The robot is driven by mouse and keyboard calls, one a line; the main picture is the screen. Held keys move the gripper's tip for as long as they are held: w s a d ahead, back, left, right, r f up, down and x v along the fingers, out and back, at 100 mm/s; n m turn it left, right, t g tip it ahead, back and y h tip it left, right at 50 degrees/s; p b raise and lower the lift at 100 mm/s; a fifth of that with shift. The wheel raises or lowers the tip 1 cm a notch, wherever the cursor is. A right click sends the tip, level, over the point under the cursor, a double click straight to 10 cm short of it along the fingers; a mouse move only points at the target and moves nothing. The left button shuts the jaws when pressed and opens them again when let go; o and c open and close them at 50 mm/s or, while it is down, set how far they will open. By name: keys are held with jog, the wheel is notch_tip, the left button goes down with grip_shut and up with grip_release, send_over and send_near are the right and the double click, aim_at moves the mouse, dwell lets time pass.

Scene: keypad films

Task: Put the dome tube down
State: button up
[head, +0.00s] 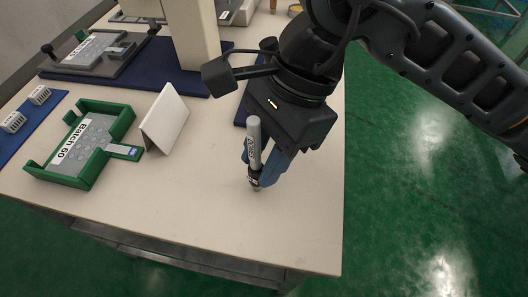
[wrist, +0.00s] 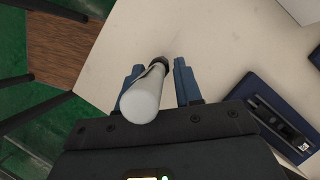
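The dome tube (head: 253,145) is a slim grey-white cylinder with dark lettering and a dark lower end. It is close to upright, with its lower end at the pale tabletop; I cannot tell for certain that it touches. My gripper (head: 264,178) is low over the table around the tube's lower part. In the wrist view the tube (wrist: 143,97) lies between the two blue fingers of my gripper (wrist: 159,68). A gap shows between the tube and the right finger, and the fingers look apart. The tube's contact with the left finger is unclear.
A green keypad tray (head: 78,178) labelled "Batch 60" is at the left of the table (head: 205,215). A white folded card (head: 165,118) stands beside it. A grey keypad tray (head: 95,55) is on a blue mat behind. The table's front and right are clear up to its edges.

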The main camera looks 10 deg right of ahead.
jog(key=shift+o, duration=0.9)
jog(key=shift+r, duration=0.1)
jog(key=r+p, duration=0.1)
jog(key=p, duration=0.1)
jog(key=shift+r+p, duration=0.35)
jog(key=v, duration=1.1)
jog(key=shift+d+b, duration=0.25)
jog(key=shift+b, duration=0.2)
jog(key=shift+w+r, duration=0.1)
